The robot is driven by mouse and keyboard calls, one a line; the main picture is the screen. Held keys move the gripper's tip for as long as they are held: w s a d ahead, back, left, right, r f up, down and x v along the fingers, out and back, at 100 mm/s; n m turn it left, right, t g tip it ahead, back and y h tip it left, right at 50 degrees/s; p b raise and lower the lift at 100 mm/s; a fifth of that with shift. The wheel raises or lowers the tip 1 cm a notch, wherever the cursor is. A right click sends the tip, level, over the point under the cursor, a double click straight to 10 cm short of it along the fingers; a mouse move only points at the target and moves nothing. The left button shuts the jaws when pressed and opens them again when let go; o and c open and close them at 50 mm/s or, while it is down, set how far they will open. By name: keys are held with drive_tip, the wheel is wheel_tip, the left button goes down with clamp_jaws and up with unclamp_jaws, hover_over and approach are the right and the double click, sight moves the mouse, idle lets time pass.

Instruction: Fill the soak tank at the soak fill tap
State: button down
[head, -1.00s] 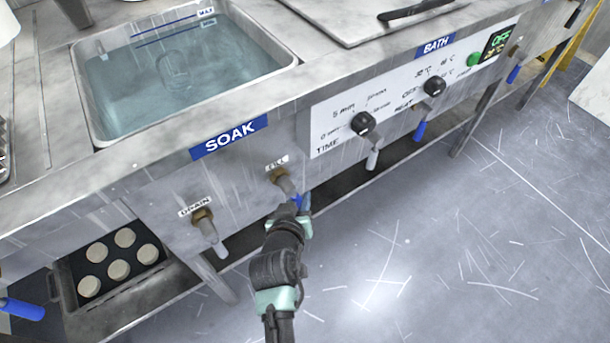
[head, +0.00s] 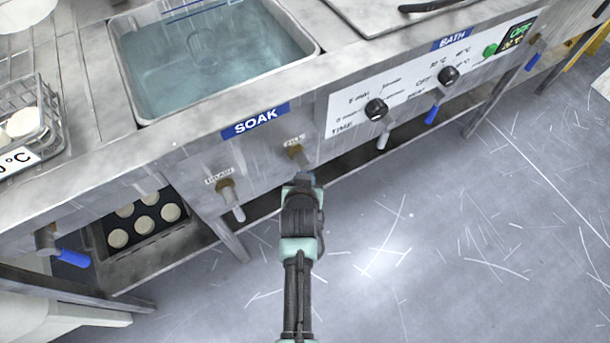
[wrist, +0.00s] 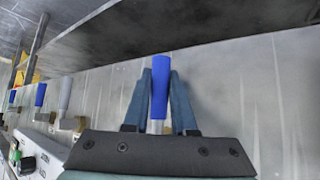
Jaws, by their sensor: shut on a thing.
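On the panel below, the brass soak fill tap (head: 297,153) sits under a small FILL label. My gripper (head: 306,180) is at this tap's lever, below its brass body. In the wrist view my gripper (wrist: 160,75) has its two fingers closed on either side of the blue lever handle (wrist: 160,95). In the head view the gripper hides most of that handle. I cannot see water flowing.
The drain tap (head: 226,190) with a pale lever is left of the fill tap. The bath panel's knobs (head: 376,109) and a blue-handled lever (head: 431,115) are to the right. A tray of pale discs (head: 145,225) lies on the lower shelf. The floor is clear.

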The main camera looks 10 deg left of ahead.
drive_tip(key=c, duration=0.7)
unclamp_jaws()
drive_tip(key=shift+c, duration=0.2)
drive_tip(key=p+v, duration=0.4)
drive_tip(key=v, duration=0.9)
drive_tip(key=shift+p, duration=0.35)
drive_tip(key=shift+f, duration=0.1)
